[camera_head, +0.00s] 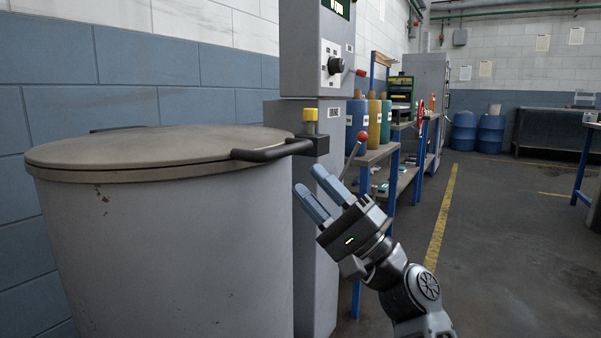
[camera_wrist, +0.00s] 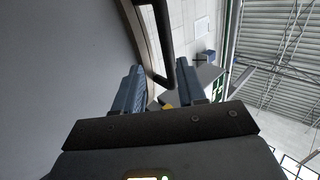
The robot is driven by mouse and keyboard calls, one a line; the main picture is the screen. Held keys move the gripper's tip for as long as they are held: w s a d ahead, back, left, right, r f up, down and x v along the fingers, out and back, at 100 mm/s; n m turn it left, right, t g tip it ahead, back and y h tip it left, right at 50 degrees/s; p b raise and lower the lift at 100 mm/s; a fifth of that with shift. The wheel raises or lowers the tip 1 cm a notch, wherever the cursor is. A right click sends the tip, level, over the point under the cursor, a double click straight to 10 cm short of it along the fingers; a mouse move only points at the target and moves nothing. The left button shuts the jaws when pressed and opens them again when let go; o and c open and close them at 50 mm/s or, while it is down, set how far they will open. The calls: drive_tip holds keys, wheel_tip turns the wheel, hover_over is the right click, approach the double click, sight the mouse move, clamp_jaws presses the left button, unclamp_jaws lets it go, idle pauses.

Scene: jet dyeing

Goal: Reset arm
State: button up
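My gripper (camera_head: 321,195) is raised at the right side of the large grey vat, its two blue-grey fingers pointing up and left. The fingers are apart with nothing seen between them. In the wrist view my gripper (camera_wrist: 160,90) also shows its two fingers spread, with the black lid handle (camera_wrist: 165,45) beyond and between them in the picture. In the head view the handle (camera_head: 272,150) sticks out from the lid (camera_head: 150,148), above and left of the fingertips. The lid lies flat on the vat (camera_head: 175,255). I see no contact between fingers and handle.
A grey control column (camera_head: 318,240) with a black knob (camera_head: 335,65) and a yellow-topped part (camera_head: 310,115) stands behind my gripper. A red-ball lever (camera_head: 362,136) is close to the fingers. Shelves with coloured containers (camera_head: 374,122) stand behind. The floor (camera_head: 500,250) at right is open.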

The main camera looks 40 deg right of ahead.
drive_tip(key=shift+s+d+f, duration=0.1)
drive_tip(key=shift+s+f, duration=0.15)
drive_tip(key=shift+s, duration=0.05)
idle(0.4)
drive_tip(key=s+a+f+n+g+h, duration=0.1)
drive_tip(key=s+a+f+g+h, duration=0.25)
drive_tip(key=f, duration=0.85)
drive_tip(key=s+a+f+n+g+h, duration=0.1)
drive_tip(key=s+f+n+g+h, duration=0.2)
drive_tip(key=s+f, duration=0.6)
drive_tip(key=s+a+f+n+g+h, duration=0.2)
drive_tip(key=s+f+n, duration=0.1)
drive_tip(key=s+f, duration=0.55)
drive_tip(key=s+a+r+n+g, duration=0.1)
drive_tip(key=s+a+r+n, duration=0.2)
drive_tip(key=s, duration=0.5)
drive_tip(key=s+a+r+n+g, duration=0.1)
drive_tip(key=s+a+n, duration=0.25)
drive_tip(key=s, duration=0.35)
wheel_tip(320, 180, up, 36)
drive_tip(key=p, duration=3.5)
drive_tip(key=shift+s+f+n, duration=0.2)
drive_tip(key=shift+n, duration=0.25)
